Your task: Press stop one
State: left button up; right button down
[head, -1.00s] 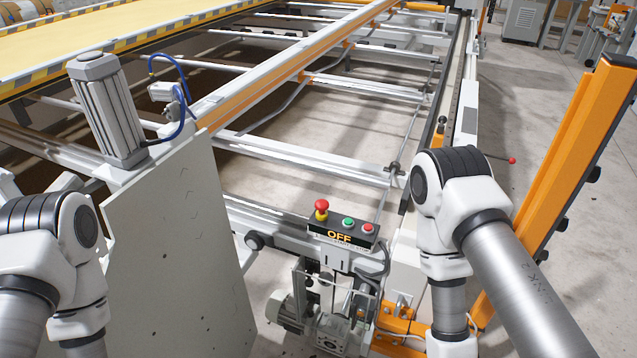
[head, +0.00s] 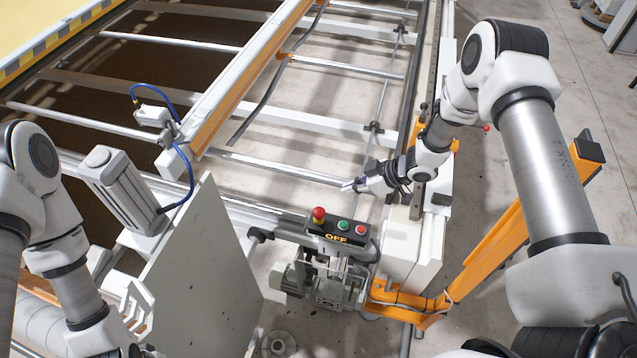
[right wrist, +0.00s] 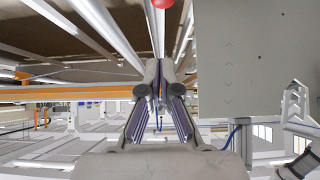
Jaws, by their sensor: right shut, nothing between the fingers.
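The control box (head: 326,234) has a red mushroom button (head: 318,214) on a yellow collar, a green button (head: 343,225) and a small red button (head: 360,230). Its front label reads OFF. My right gripper (head: 347,186) shows above the box in the head view, its fingers pointing left, apart from the buttons. It is shut and empty. In the right wrist view the closed fingers (right wrist: 158,65) point up the picture, with a round red thing (right wrist: 163,3) cut off at the top edge. My left arm shows at the left, but its gripper is out of view.
A grey panel (head: 205,265) stands left of the box, beside a grey motor housing (head: 122,190). White rails and an orange-edged beam (head: 235,85) lie behind. An orange post (head: 510,225) stands at the right.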

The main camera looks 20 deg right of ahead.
jog(key=b, duration=0.9)
send_over(316, 210)
jog(key=s+d, duration=0.1)
jog(key=d, duration=0.1)
jog(key=f, duration=0.8)
jog(key=shift+s+f, duration=0.2)
jog(key=shift+f, duration=0.15)
notch_tip(316, 210, down, 2)
jog(key=shift+f+b, duration=0.15)
jog(key=shift+b, duration=0.75)
jog(key=shift+d+f, duration=0.1)
jog(key=shift+f, duration=0.1)
pick_arm(q)
notch_tip(316, 210, down, 11)
jog(key=shift+s, duration=0.2)
